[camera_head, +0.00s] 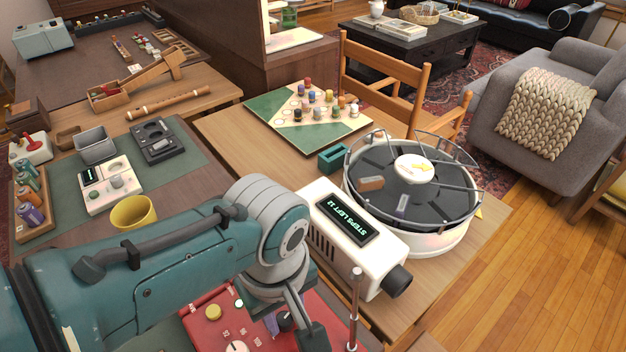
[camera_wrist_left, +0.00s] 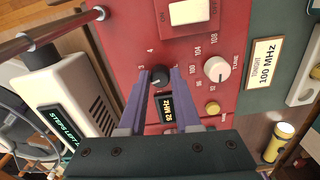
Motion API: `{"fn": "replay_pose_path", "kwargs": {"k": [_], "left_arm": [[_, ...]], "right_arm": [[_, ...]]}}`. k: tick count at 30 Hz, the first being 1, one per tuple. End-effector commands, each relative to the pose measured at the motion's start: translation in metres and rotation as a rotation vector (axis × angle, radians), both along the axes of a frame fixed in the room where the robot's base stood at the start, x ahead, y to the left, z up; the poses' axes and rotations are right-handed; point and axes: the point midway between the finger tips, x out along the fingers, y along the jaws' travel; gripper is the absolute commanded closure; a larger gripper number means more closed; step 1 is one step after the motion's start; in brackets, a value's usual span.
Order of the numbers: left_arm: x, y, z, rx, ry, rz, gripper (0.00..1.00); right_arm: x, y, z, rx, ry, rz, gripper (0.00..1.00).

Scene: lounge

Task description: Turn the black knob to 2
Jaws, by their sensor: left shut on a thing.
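The black knob (camera_wrist_left: 160,76) sits on a red radio panel (camera_wrist_left: 115,30) in the left wrist view. My left gripper (camera_wrist_left: 161,74) has its two purple-grey fingers on either side of the knob and is shut on it. The numbers 3 and 4 show on the panel beside and above the knob; a 2 is not readable, and the pointer's setting is hard to tell. In the head view the red panel (camera_head: 203,335) lies at the bottom, partly hidden by my left arm, with my left gripper (camera_head: 295,328) over it. My right gripper is not in view.
A small display (camera_wrist_left: 167,109) reads 92 MHz. A white tune knob (camera_wrist_left: 216,69), a yellow button (camera_wrist_left: 212,108) and a white switch (camera_wrist_left: 190,12) are close by. A metal rod (camera_head: 354,310) and a white box with a screen (camera_head: 329,200) stand beside the panel.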

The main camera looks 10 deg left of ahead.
Motion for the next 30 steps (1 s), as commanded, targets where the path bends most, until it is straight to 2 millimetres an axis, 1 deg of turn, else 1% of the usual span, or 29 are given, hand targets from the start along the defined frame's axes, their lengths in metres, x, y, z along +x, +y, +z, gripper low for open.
{"fn": "replay_pose_path", "kwargs": {"k": [6,12,28,29,30], "left_arm": [[0.0000,0.0003,0.0001,0.001,-0.001,0.120,1.00],[0.0002,0.0009,-0.0002,0.002,0.000,0.180,1.00],[0.0007,0.0014,-0.0004,0.003,-0.003,0.202,1.00],[0.0007,0.0014,-0.0004,0.003,-0.003,0.202,0.66],[0.0008,0.0014,-0.0003,0.003,-0.003,0.202,0.61]], "right_arm": [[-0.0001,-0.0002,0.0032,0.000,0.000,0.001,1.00],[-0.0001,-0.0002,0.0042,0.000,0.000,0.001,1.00],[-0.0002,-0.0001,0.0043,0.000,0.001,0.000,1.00],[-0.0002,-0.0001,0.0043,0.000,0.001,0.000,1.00],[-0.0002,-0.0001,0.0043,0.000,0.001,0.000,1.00]]}}
